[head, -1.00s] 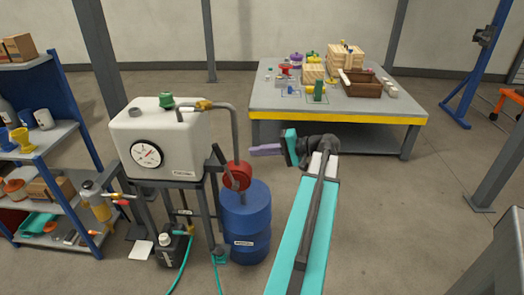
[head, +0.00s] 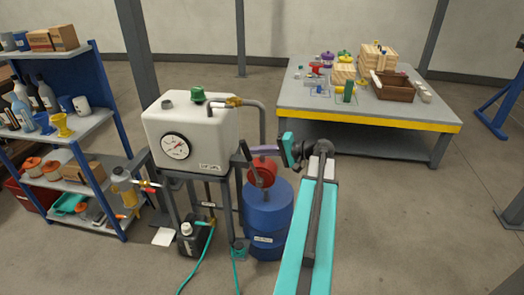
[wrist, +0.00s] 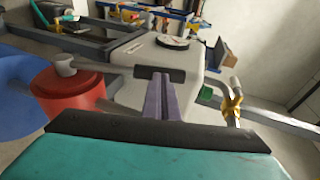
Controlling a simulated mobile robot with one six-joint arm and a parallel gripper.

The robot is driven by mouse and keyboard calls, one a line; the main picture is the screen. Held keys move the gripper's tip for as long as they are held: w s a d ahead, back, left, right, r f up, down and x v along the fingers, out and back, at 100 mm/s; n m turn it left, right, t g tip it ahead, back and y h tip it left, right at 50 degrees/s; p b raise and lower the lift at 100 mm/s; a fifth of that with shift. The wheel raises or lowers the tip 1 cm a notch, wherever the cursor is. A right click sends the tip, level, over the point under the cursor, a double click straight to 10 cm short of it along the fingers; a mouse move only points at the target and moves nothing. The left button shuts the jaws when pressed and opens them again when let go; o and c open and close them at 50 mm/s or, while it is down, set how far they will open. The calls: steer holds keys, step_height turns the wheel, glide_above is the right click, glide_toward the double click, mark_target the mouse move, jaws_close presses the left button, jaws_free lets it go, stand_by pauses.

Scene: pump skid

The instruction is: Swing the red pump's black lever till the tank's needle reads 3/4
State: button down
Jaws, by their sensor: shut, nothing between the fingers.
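The red pump (head: 262,173) is mounted at the blue drum (head: 268,215), and it also shows in the wrist view (wrist: 72,100). Its dark lever (head: 246,152) leans up and left from the pump. In the wrist view a grey arm runs from the pump to a black grip (wrist: 160,75). The white tank (head: 205,128) carries a round gauge (head: 175,146); its needle is too small to read surely. My gripper (head: 262,150) is shut and empty, its lavender fingers pointing left just above the pump. In the wrist view the fingertips meet the black grip in the picture; contact is unclear.
A blue shelf (head: 75,140) with bottles and cups stands at left. A black can (head: 193,240) with teal hoses is under the tank. A grey workbench (head: 300,98) with blocks stands behind right. A bent grey pipe (head: 255,103) rises behind the pump.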

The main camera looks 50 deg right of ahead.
steer(key=shift+w+a+b, duration=0.35)
steer(key=shift+w+a, duration=0.3)
steer(key=shift+w, duration=0.35)
steer(key=shift+s, duration=0.1)
steer(key=shift+s+d+r, duration=0.2)
steer(key=shift+s+r, duration=0.05)
steer(key=shift+s, duration=0.25)
steer(key=r+v, duration=0.1)
steer(key=v, duration=1.1)
steer(key=shift+r, duration=0.4)
